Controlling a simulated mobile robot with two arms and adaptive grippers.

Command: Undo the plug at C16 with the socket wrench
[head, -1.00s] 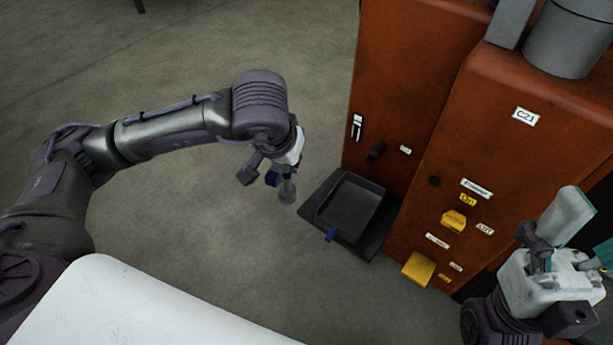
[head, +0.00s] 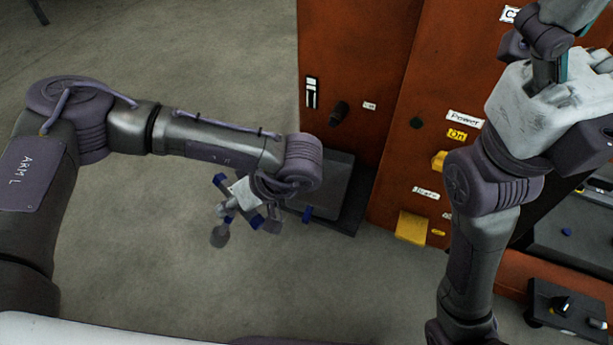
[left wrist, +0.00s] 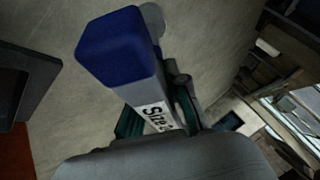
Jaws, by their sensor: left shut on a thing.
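My left gripper (head: 246,204) is in front of the orange machine, low over the floor and apart from it. It is shut on the socket wrench (head: 219,237), a grey tool with blue ends. In the left wrist view the wrench (left wrist: 118,55) shows a blue end and a label starting "Size". A dark plug-like fitting (head: 338,113) sticks out of the machine's left face, with a small white label (head: 369,105) beside it. I cannot read C16 on it. My right gripper (head: 560,40) is at the upper right, its fingers partly cut off by the frame.
The orange machine (head: 390,60) carries Power and On labels and yellow parts (head: 412,227). Dark panels lie at the lower right. The floor (head: 150,250) at left is clear.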

